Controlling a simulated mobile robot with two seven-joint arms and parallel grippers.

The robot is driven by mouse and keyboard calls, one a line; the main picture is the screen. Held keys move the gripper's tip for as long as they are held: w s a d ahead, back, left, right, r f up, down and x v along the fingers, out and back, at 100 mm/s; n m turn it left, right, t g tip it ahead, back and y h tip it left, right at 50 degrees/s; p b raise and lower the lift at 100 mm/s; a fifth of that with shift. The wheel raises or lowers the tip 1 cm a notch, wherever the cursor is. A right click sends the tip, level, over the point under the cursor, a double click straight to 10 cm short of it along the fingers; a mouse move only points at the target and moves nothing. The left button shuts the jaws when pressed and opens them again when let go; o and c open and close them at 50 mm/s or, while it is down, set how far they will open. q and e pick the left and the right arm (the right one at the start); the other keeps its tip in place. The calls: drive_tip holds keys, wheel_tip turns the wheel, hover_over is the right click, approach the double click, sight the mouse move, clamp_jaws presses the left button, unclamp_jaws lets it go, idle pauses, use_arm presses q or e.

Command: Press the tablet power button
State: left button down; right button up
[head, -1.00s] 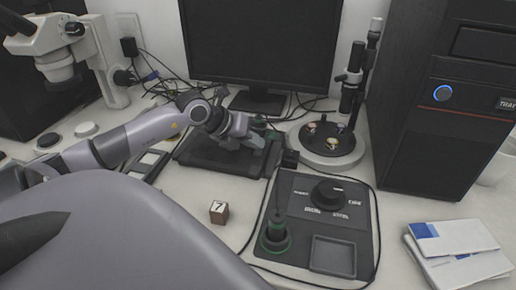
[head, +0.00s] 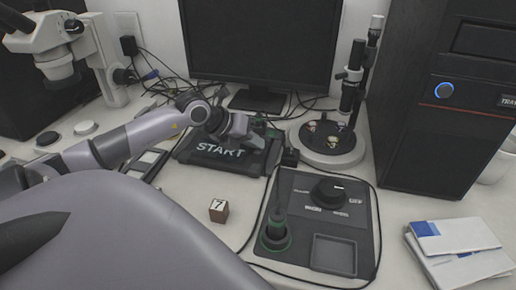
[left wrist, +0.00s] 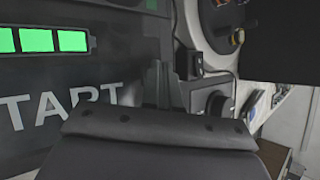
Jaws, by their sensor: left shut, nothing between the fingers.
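The tablet (head: 205,158) is a dark slab lying below the monitor. Its screen is lit and reads START in pale letters. In the left wrist view the tablet screen (left wrist: 45,85) fills the left side, with part of START and a green battery symbol. My left gripper (head: 262,141) is over the tablet's right part, fingers shut and empty. In the left wrist view its fingertips (left wrist: 163,85) are near the tablet's edge. I cannot tell whether they touch the tablet. The power button is not clearly visible. My right gripper is not in view.
A control box (head: 298,212) with a knob stands right of centre, its cable looping around it. A small block marked 7 (head: 219,211) sits in front of the tablet. The monitor (head: 262,45), round stand (head: 331,157) and computer tower (head: 440,140) stand behind and right.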

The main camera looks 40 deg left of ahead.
sight(254, 152)
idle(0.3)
use_arm(q)
drive_tip(key=shift+r+p, duration=0.6)
drive_tip(key=shift+r, duration=0.1)
drive_tip(key=shift+r+p, duration=1.8)
drive_tip(key=shift+r, duration=0.8)
drive_tip(key=shift+f, duration=0.1)
